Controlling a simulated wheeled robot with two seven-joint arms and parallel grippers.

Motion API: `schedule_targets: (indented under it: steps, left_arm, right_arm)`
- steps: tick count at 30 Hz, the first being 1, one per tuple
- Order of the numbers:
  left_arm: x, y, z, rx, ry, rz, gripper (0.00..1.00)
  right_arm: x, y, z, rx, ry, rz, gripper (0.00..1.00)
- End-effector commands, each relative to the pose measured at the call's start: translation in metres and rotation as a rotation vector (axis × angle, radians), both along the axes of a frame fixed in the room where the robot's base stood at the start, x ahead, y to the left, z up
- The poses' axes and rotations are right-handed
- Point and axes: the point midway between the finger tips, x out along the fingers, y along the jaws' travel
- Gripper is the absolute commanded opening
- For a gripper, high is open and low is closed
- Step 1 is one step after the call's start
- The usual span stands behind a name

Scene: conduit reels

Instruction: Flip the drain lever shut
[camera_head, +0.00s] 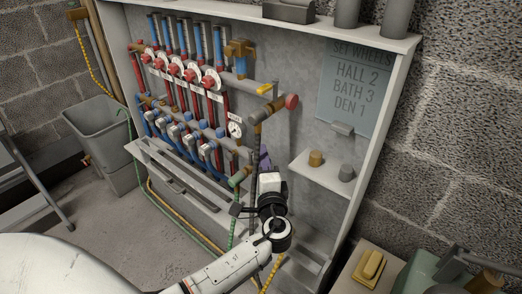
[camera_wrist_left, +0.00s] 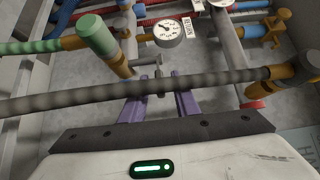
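A small grey T-shaped lever, which looks like the drain lever (camera_wrist_left: 158,68), sits on a brass fitting (camera_wrist_left: 124,64) beside a green hose coupling (camera_wrist_left: 98,36) in the left wrist view. In the head view the fitting is at the manifold's lower right end (camera_head: 240,177); the lever cannot be made out there. My left gripper (camera_wrist_left: 158,106), with purple fingers spread apart, points toward the lever. The left gripper (camera_head: 264,163) holds nothing I can see. My right gripper is not in view.
A gauge (camera_head: 235,129) is near the lower pipe. A small shelf (camera_head: 322,176) juts out at right. A grey bin (camera_head: 98,125) stands at left.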

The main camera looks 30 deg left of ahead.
Motion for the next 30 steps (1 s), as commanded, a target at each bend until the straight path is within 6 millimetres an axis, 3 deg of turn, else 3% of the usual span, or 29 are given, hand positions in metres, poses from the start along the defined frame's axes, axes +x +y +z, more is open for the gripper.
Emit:
schedule_targets:
  steps: [6,10,30]
  left_arm:
    - [-0.032,-0.027,0.0,-0.003,0.002,0.001,0.28]
    - [-0.042,-0.037,0.0,-0.002,0.001,0.0,0.28]
    - [-0.048,-0.039,-0.002,-0.013,0.002,0.006,0.28]
  right_arm:
    - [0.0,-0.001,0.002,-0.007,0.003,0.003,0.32]
    - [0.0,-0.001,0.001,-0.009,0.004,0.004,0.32]
    - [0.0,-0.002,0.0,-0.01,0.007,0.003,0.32]
